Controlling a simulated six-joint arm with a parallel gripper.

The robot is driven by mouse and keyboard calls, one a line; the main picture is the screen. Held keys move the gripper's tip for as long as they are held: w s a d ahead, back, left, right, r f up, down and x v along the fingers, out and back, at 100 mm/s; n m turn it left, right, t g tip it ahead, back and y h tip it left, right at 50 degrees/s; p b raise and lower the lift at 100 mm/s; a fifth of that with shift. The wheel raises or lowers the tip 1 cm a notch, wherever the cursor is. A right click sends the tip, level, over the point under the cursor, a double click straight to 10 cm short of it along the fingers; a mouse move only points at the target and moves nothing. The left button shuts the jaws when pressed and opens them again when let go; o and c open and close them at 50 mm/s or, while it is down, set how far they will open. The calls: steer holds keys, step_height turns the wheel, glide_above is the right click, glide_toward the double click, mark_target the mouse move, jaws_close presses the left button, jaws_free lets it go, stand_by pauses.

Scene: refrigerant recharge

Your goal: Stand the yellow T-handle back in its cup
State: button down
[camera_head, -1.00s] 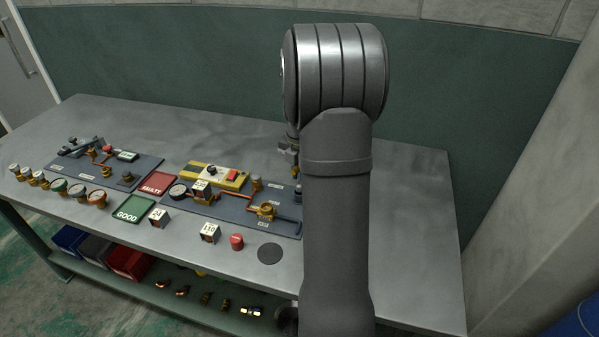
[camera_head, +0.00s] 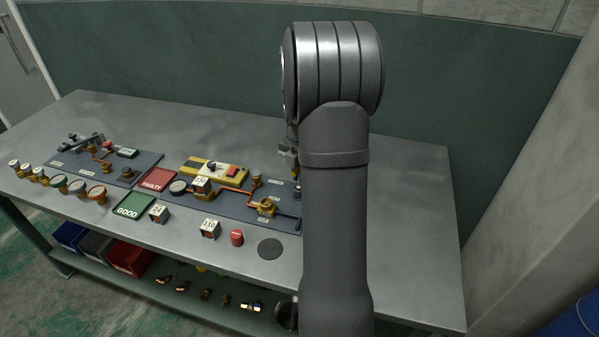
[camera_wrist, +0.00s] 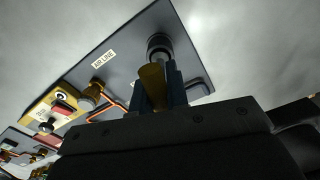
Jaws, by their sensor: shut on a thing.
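The yellow T-handle (camera_wrist: 152,79) is between the two fingers of my gripper (camera_wrist: 156,92) in the wrist view. My gripper is shut on it. A dark round cup (camera_wrist: 159,45) stands on the grey panel just beyond the handle, and the handle overlaps its near side in this view. I cannot tell whether the handle's lower end is inside the cup or above it. In the head view my gripper (camera_head: 290,155) is above the right end of the panel, largely hidden behind my arm, and the cup there is mostly covered.
The right panel (camera_head: 235,205) carries an orange pipe run, brass fittings and a gauge. A yellow instrument (camera_head: 215,171) lies behind it. Red FAULTY (camera_head: 157,180) and green GOOD (camera_head: 134,207) pads, small blocks and a red cap (camera_head: 237,238) are nearby. The bench right of my arm is clear.

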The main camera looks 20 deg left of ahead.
steer(key=shift+f, duration=0.75)
steer(key=c, duration=1)
jaws_free()
steer(key=shift+r, duration=3.5)
step_height(320, 180, down, 7)
steer(key=shift+f, duration=0.1)
steer(key=shift+r, duration=0.3)
